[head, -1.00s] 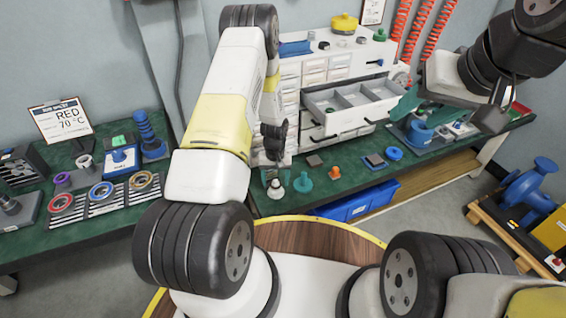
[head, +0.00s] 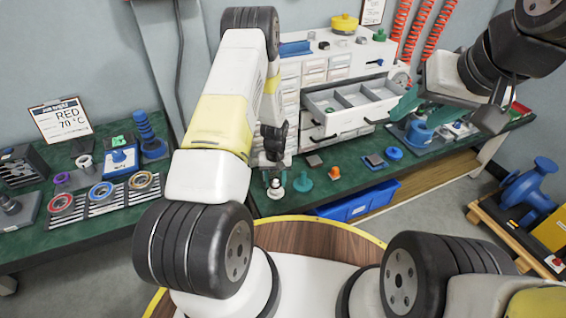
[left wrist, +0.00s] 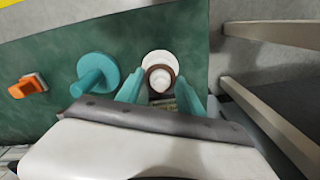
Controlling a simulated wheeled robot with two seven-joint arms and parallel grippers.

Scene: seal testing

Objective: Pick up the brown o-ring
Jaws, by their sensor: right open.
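The brown o-ring (left wrist: 149,76) sits around a white stepped peg (left wrist: 157,60) in the left wrist view. My left gripper (left wrist: 162,90) is open, with its teal fingers on either side of the ring; whether they touch it I cannot tell. In the head view my left gripper (head: 275,168) points down just above the white peg (head: 276,191), near the front edge of the green bench. The o-ring is too small there to make out clearly. My right gripper (head: 407,104) is open beside the pulled-out drawer, partly hidden by its arm.
A teal peg (head: 303,183) and an orange part (head: 334,173) stand right of the white peg. A white drawer cabinet (head: 290,100) with an open drawer (head: 352,102) stands behind. Blue bins (head: 358,203) are below the bench edge. Colored rings lie on the left bench.

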